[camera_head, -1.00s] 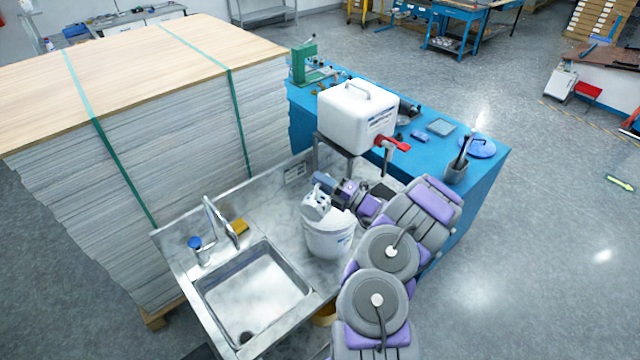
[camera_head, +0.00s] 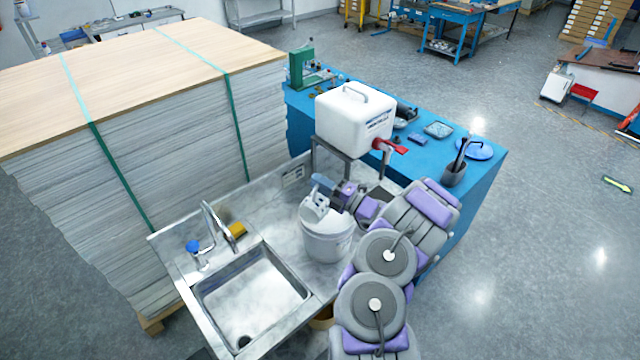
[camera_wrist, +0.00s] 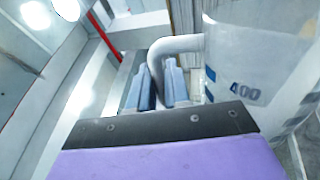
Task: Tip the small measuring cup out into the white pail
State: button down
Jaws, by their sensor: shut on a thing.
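The white pail (camera_head: 328,246) stands on the steel counter to the right of the sink. The small measuring cup (camera_head: 312,208), whitish, is just above the pail's mouth in the head view and looks tilted. In the wrist view the cup (camera_wrist: 255,62) fills the right side, with a blue "400" mark and a curved handle (camera_wrist: 183,44). My gripper (camera_head: 324,184) is shut on that handle; its blue-grey fingers (camera_wrist: 158,88) show in the wrist view. The cup's contents cannot be made out, and the cup hides part of the pail's opening.
A white container (camera_head: 354,118) with a red tap (camera_head: 390,146) stands on a raised stand behind my gripper. The sink (camera_head: 252,294) and faucet (camera_head: 216,226) are at left. A tall strapped sheet stack (camera_head: 185,140) stands behind the counter; a blue bench (camera_head: 475,185) is at right.

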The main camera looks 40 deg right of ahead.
jog(key=shift+d, duration=0.15)
dwell(0.4)
jog(key=shift+w+d+r+m+h, duration=0.15)
jog(key=shift+w+d+r+m, duration=0.05)
jog(key=shift+d+m, duration=0.3)
jog(key=shift+w+d+r+m+h, duration=0.2)
jog(key=shift+d+m, duration=0.15)
jog(key=shift+m, duration=0.25)
jog(key=shift+d, duration=0.1)
dwell(0.8)
jog(key=shift+w+d+r+m+h, duration=0.1)
jog(key=shift+w+d+m+h, duration=0.15)
jog(key=shift+d+m, duration=0.3)
jog(key=shift+w+d+r+m+h, duration=0.1)
jog(key=shift+w+d+m, duration=0.1)
jog(key=shift+d+m, duration=0.3)
jog(key=shift+a, duration=0.1)
jog(key=shift+a, duration=0.15)
dwell(2.8)
jog(key=shift+s+a+r+n+y+b, duration=0.15)
jog(key=shift+s+a+n+y+b, duration=0.2)
jog(key=shift+a+n, duration=0.5)
jog(key=shift+s+a+r+n+y+b, duration=0.2)
jog(key=shift+s+a+n+b, duration=0.25)
jog(key=shift+a+n, duration=0.4)
jog(key=shift+d, duration=0.1)
